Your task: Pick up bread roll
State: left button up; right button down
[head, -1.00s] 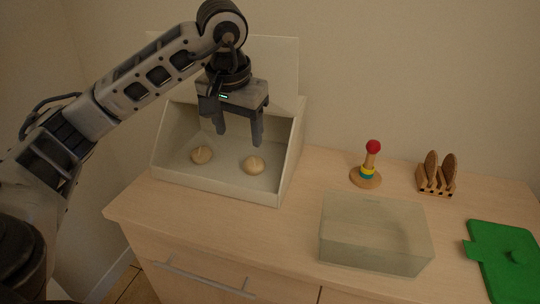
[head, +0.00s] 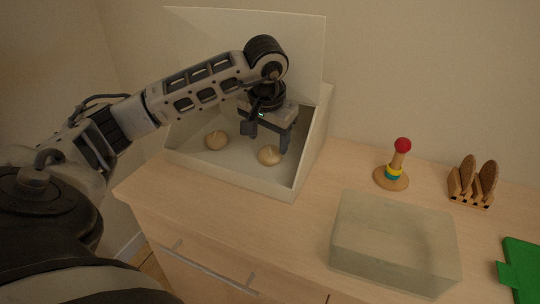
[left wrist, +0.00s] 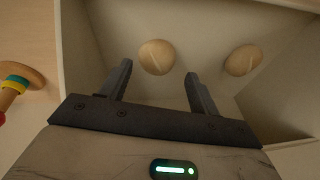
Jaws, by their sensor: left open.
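Two tan bread rolls sit in an open white bin (head: 232,178) at the left of the counter. The right roll (head: 269,155) and the left roll (head: 216,140) both show in the head view. My left gripper (head: 267,146) is open and empty, pointing down inside the bin above and close to the right roll. In the left wrist view, one roll (left wrist: 157,57) lies between the lines of the two open fingers, just beyond their tips. The other roll (left wrist: 243,60) lies to the right, outside the fingers. My right gripper is not in view.
The bin's raised lid (head: 245,45) and side walls surround the gripper. A translucent box (head: 395,240), a toy post with a red ball (head: 396,165), a toast rack (head: 473,182) and a green lid (head: 522,270) stand to the right.

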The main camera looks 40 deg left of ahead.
aim_at(270, 150)
pick_arm(q)
jog(key=x, duration=0.4)
jog(key=shift+w+f, duration=0.2)
jog(key=shift+f, duration=0.15)
jog(key=c, duration=0.8)
jog(key=shift+r, duration=0.1)
